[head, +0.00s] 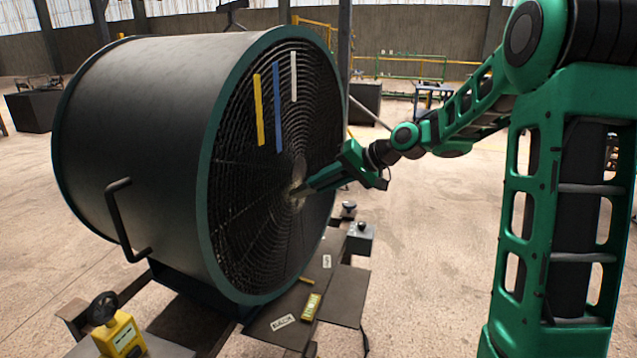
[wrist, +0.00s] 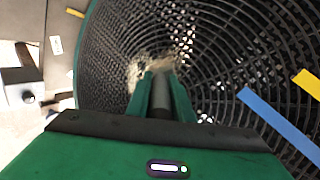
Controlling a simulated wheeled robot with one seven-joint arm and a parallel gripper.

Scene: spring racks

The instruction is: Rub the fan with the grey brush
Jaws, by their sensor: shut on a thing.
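The fan (head: 140,130) is a large dark drum with a green rim and a round wire grille, standing at the left of the head view. Its grille (wrist: 235,45) fills much of the wrist view. A pale, dirty patch (wrist: 135,68) lies near the grille's centre. My gripper (head: 305,189) reaches in from the right, its fingers at the grille's centre. In the wrist view it is shut on the grey brush (wrist: 161,98), which points at the grille beside the patch. The brush's far end is hard to make out, so I cannot tell if it touches.
Yellow, blue and white strips (head: 278,108) hang on the upper grille. A metal base with plates (head: 345,295) and a yellow box with a black knob (head: 118,335) are below the fan. The floor to the right (head: 435,230) is clear.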

